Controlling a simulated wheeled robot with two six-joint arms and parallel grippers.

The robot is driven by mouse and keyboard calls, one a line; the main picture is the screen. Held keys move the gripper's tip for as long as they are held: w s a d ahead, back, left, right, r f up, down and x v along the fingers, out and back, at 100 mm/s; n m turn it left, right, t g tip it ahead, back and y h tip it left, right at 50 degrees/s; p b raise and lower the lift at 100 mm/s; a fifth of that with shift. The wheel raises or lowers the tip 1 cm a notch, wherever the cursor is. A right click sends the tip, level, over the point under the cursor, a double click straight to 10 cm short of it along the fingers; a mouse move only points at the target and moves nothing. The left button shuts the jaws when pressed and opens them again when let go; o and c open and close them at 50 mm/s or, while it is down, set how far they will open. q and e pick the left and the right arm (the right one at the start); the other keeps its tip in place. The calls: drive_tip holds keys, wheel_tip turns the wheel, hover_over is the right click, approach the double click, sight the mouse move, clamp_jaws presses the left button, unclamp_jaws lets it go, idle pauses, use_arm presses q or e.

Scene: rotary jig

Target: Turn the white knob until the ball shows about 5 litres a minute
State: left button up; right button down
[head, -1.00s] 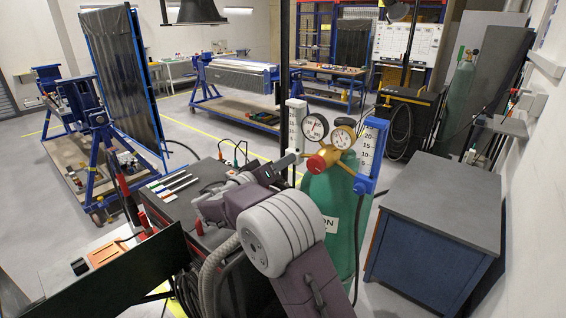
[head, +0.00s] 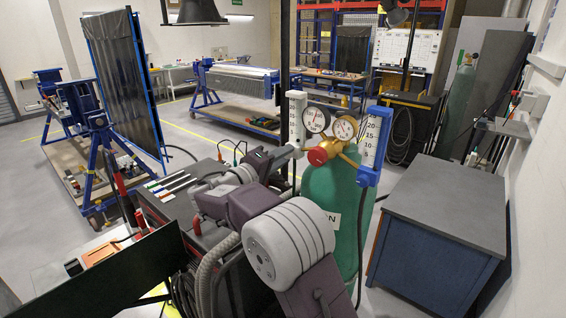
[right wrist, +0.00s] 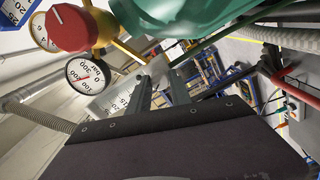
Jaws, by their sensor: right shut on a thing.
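The white flowmeter (head: 297,118) stands upright at the left of the regulator gauges in the head view. Its scale also shows behind my fingers in the right wrist view (right wrist: 122,101). My right gripper (head: 289,151) is at the foot of this flowmeter, its fingers pointing right and slightly up. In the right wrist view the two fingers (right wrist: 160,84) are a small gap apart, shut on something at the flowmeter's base. I take this to be the white knob, which the fingers mostly hide. I cannot make out the ball or its reading. My left gripper is not in view.
A blue-bodied flowmeter (head: 372,150) stands right of the two gauges. A red regulator knob (head: 318,157) is close to my right gripper, above a green cylinder (head: 331,185). A blue cabinet (head: 440,220) stands at the right. A tool cart lies to the left.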

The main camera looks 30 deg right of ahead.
drive_tip(key=shift+n, duration=2.8)
drive_tip(key=c, duration=1.2)
unclamp_jaws()
drive_tip(key=shift+d, duration=0.1)
drive_tip(key=shift+o, duration=0.2)
drive_tip(key=b+v, duration=0.3)
drive_tip(key=v, duration=0.6)
